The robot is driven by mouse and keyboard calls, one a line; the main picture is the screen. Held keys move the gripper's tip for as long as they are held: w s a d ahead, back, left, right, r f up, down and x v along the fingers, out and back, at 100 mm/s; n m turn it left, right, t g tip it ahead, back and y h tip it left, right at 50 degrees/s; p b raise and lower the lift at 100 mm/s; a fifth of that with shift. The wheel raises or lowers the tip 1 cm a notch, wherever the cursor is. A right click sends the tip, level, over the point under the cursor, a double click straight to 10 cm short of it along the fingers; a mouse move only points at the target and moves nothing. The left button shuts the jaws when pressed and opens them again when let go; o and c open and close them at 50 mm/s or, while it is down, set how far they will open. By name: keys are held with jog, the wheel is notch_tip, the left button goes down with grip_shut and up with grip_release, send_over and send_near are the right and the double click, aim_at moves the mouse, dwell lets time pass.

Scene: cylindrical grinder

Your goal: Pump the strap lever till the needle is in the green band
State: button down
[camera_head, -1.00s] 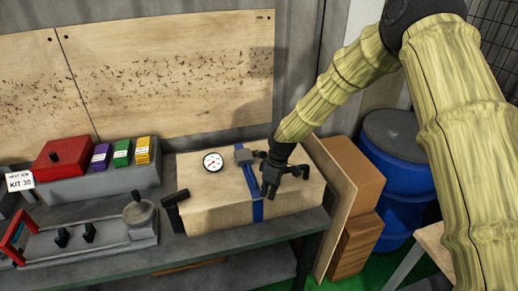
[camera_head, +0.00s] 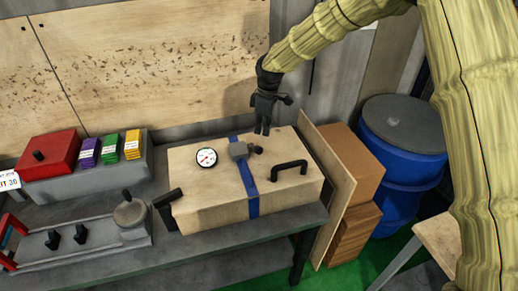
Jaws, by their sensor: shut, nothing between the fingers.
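A blue strap (camera_head: 249,188) runs over a pale wooden crate (camera_head: 205,200). A grey ratchet (camera_head: 238,150) sits on the strap, with a short dark lever end (camera_head: 256,150) at its right side. A round white gauge (camera_head: 207,157) lies on the crate top, left of the strap. Its needle and bands are too small to read. My gripper (camera_head: 263,132) points down, shut and empty, in the picture just above the ratchet and lever end. It appears apart from them.
A black arched handle (camera_head: 289,167) stands on the crate's right part. A black angled lever (camera_head: 168,206) is at its left edge. A grey fixture (camera_head: 85,238) and a red box (camera_head: 48,155) are further left. A board (camera_head: 328,188) and blue barrel (camera_head: 400,150) stand right.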

aim_at(255, 148)
jog(key=shift+w+a+f, duration=0.1)
jog(key=shift+a+f, duration=0.2)
jog(key=shift+d+f+b, duration=0.1)
jog(key=shift+f+b, duration=0.5)
jog(key=shift+f, duration=0.15)
jog(key=shift+a+f+b, duration=0.15)
jog(key=shift+f+b, duration=0.55)
jog(key=shift+f, duration=0.6)
jog(key=shift+a+f+b, duration=0.1)
jog(key=shift+f+b, duration=0.55)
jog(key=shift+f, duration=0.7)
